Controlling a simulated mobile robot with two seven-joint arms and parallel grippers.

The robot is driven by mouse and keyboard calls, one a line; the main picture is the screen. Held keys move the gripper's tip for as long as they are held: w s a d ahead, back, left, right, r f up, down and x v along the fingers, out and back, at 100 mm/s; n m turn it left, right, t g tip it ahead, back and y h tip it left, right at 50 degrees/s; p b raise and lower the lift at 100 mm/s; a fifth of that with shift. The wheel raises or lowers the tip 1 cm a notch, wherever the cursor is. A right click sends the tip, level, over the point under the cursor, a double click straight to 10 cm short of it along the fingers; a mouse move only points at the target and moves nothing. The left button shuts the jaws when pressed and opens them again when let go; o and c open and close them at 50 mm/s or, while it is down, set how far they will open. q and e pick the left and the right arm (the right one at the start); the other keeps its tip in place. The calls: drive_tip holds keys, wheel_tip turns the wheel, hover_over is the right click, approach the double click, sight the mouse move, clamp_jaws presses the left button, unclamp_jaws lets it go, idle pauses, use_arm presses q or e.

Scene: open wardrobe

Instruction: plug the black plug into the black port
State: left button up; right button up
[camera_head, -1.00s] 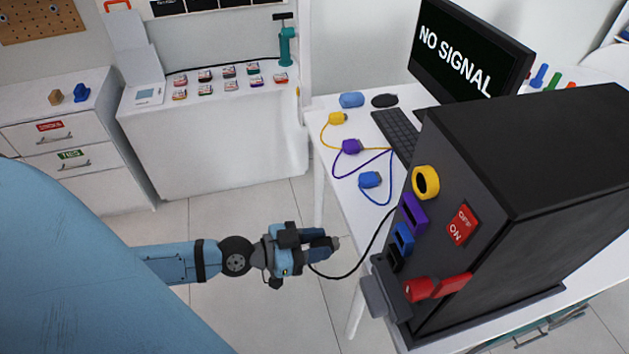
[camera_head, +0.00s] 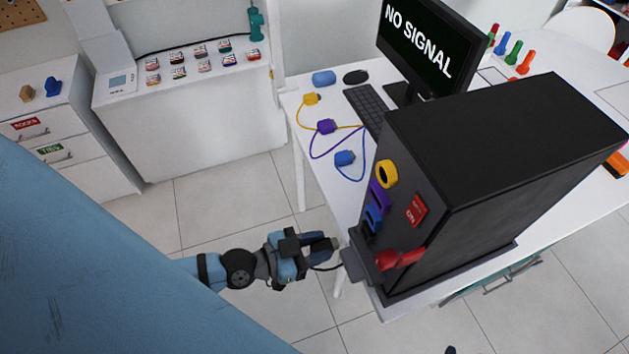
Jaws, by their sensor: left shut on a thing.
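The black computer tower (camera_head: 500,150) stands on the white table. Its left face has a column of ports: yellow (camera_head: 386,174), purple (camera_head: 380,197), blue (camera_head: 372,218) and the black port (camera_head: 366,232) below the blue one. My left gripper (camera_head: 330,244) is shut, to the left of the tower's lower ports and apart from them. It holds a dark thing, likely the black plug, mostly hidden by the fingers. A black cable (camera_head: 326,268) runs from it toward the tower. My right gripper is not recognisable in view.
A red connector (camera_head: 400,259) and a grey block (camera_head: 358,258) stick out from the tower's lower face, close to my left gripper. Yellow (camera_head: 311,99), purple (camera_head: 326,126) and blue (camera_head: 344,158) plugs lie on the table with their cables. A monitor (camera_head: 440,45) stands behind.

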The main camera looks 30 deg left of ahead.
use_arm(q)
drive_tip(key=shift+w+d+r, duration=0.1)
drive_tip(key=shift+w+d, duration=0.15)
drive_tip(key=shift+w, duration=0.05)
drive_tip(key=shift+w+d+p, duration=0.3)
drive_tip(key=shift+w+d, duration=0.15)
drive_tip(key=shift+w, duration=0.15)
drive_tip(key=shift+x, duration=1.1)
drive_tip(key=shift+w+d+r, duration=0.1)
idle(0.6)
drive_tip(key=shift+x, duration=1.25)
